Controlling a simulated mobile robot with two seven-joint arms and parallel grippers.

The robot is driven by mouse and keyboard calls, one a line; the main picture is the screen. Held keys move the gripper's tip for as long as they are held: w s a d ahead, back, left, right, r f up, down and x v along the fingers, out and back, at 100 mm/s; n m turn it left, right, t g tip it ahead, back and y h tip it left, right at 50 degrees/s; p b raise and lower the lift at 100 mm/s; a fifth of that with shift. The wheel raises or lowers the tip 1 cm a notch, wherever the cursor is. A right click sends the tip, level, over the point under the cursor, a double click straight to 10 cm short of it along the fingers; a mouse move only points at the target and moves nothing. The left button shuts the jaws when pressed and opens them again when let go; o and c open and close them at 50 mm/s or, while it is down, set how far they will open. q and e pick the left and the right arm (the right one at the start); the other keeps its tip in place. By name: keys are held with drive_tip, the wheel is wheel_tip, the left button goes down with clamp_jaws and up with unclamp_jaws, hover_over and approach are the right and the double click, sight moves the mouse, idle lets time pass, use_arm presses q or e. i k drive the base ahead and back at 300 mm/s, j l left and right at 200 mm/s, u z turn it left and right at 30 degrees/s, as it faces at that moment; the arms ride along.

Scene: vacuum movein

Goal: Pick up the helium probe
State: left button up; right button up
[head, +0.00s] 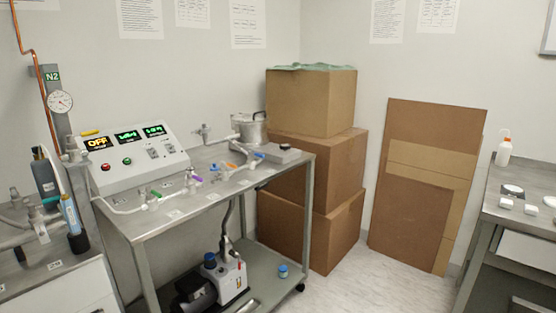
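A slim light-blue and white wand, which looks like the helium probe (69,213), stands upright in a dark holder (79,242) at the far left of the head view. A dark blue-grey cylinder (43,178) stands just behind it to the left. I cannot make out a label on either one. Neither of my grippers is in view.
A steel cart (290,168) carries a control console (130,155), valves and a metal pot (250,128); a pump (222,277) sits on its lower shelf. Stacked boxes (312,105) stand behind. Another bench (510,215) is at right. Open floor lies between.

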sight(66, 203)
drive_tip(key=u, duration=1.25)
